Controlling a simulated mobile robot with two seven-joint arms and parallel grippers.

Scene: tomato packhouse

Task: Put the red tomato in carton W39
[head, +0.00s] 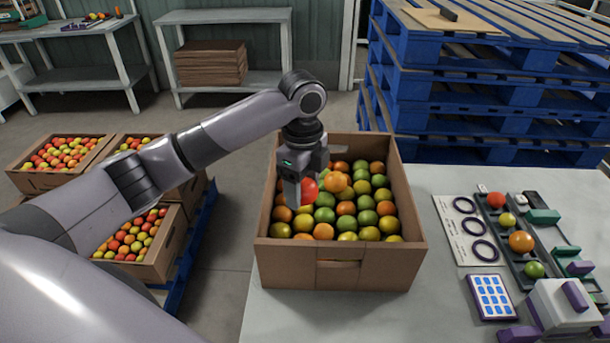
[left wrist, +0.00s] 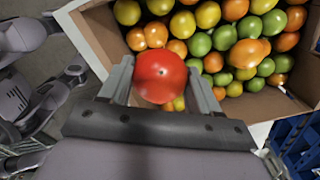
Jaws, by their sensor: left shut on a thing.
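The red tomato (head: 309,189) is between the fingers of my left gripper (head: 303,191), which is shut on it. In the left wrist view the red tomato (left wrist: 160,76) sits between the two grey fingers, with other tomatoes below it. The gripper points down inside the outline of a cardboard carton (head: 338,277) on the table. This carton is full of green, yellow and orange tomatoes. I cannot tell whether the red tomato touches them. No W39 mark is readable on any carton. My right gripper is out of view.
To the right on the table (head: 431,292) are a rack (head: 520,245) with several tomatoes, a ring card (head: 470,231), and a scale-like device (head: 563,306). Several full cartons (head: 168,252) stand at the left on a blue pallet (head: 197,250). Blue pallets (head: 470,105) are stacked behind.

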